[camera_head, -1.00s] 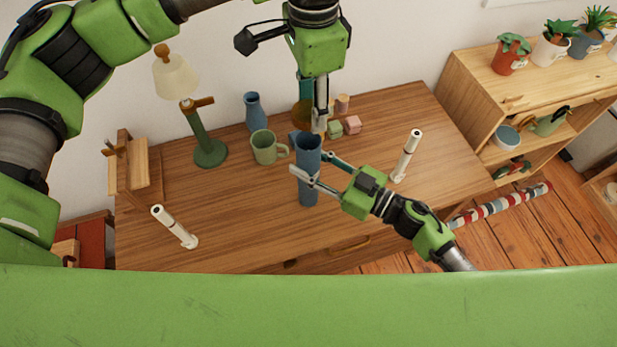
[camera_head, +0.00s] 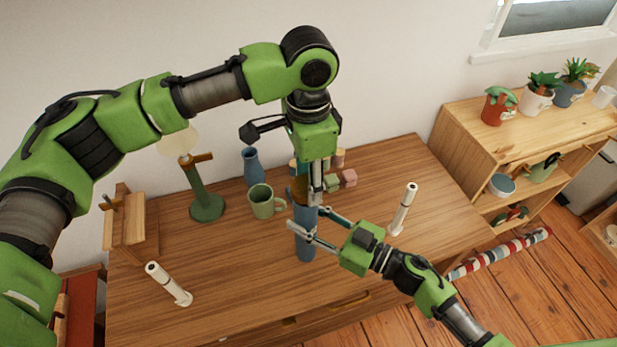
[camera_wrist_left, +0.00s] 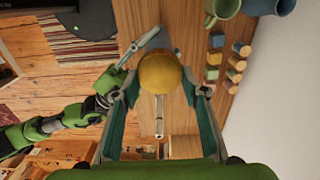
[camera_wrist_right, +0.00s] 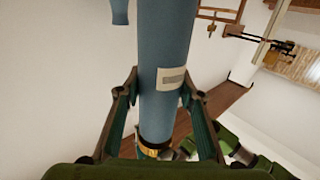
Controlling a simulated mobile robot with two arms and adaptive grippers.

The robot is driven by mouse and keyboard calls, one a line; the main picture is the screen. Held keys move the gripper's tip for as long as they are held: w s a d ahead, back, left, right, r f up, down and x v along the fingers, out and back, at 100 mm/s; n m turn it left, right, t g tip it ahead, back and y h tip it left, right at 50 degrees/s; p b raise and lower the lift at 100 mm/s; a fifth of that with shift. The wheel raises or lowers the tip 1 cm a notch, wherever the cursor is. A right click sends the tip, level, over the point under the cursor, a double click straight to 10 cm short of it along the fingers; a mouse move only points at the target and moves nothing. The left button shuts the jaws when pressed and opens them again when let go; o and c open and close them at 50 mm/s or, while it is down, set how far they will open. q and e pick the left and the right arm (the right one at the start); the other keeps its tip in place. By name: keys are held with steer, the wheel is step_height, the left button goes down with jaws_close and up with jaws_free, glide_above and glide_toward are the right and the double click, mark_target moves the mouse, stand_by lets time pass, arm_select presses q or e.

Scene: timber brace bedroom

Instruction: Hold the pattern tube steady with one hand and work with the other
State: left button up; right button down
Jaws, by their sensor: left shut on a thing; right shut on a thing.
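The pattern tube (camera_head: 305,248) is a blue cylinder standing upright at the middle of the desk. My right gripper (camera_head: 306,233) is shut around its side; the right wrist view shows the blue wall and a pale label (camera_wrist_right: 173,79) between the fingers. My left gripper (camera_head: 316,197) points down over the tube's top, shut on a round ochre cap (camera_wrist_left: 158,73). In the head view the cap (camera_head: 298,187) overlaps the tube's upper end. In the right wrist view its ochre edge (camera_wrist_right: 152,150) shows at the tube's end. I cannot tell whether it is seated.
A green mug (camera_head: 262,204), blue vase (camera_head: 252,168) and green lamp (camera_head: 206,195) stand behind left. Small blocks (camera_head: 347,178) lie behind the tube. The desk's (camera_head: 235,275) front middle is clear.

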arm_select(q)
steer(key=shift+f, duration=0.8)
steer(key=shift+f, duration=0.6)
